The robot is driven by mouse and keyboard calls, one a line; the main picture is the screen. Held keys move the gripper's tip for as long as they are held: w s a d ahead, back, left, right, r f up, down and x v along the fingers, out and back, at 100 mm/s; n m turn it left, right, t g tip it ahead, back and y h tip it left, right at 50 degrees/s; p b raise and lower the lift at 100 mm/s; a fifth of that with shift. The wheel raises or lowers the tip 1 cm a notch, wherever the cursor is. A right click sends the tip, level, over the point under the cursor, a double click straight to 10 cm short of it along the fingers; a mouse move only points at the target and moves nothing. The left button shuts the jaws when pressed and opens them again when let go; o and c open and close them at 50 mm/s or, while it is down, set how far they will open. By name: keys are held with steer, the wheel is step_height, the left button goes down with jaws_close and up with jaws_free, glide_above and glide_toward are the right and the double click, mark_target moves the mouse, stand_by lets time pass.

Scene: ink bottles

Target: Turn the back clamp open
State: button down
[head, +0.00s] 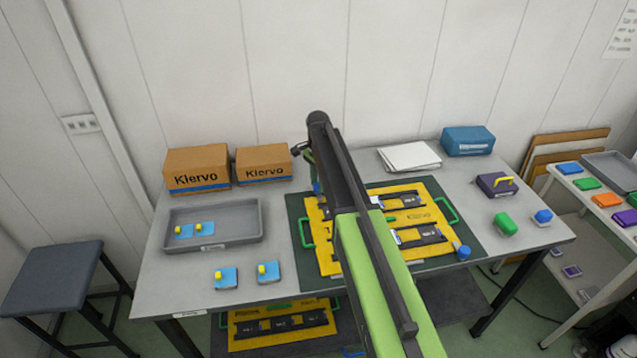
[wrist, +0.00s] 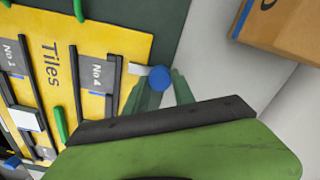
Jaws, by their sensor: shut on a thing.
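In the wrist view my gripper (wrist: 160,88) has its two green fingers on either side of a round blue knob (wrist: 158,77), shut on it. This is the back clamp; a pale bar reaches from it to the edge of the yellow tile board (wrist: 137,45). In the head view my arm covers most of the back clamp and my fingers. The yellow board (head: 328,262) lies on a dark green mat (head: 297,208). The front clamp's blue knob (head: 463,253) stands at the board's right front corner.
Two cardboard boxes (head: 197,170) and a grey tray (head: 213,240) with blue-and-yellow pieces are on the left. A white paper stack (head: 409,157) and a blue case (head: 467,141) are at the back right. A green piece (head: 506,224) is at the right.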

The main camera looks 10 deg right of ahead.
steer(key=shift+n, duration=0.4)
steer(key=n, duration=0.3)
steer(key=shift+n, duration=0.4)
steer(key=n, duration=0.9)
steer(key=shift+a, duration=0.1)
steer(key=n, duration=0.4)
steer(key=shift+n, duration=0.3)
steer(key=c, duration=1.1)
jaws_free()
steer(key=shift+o, duration=0.2)
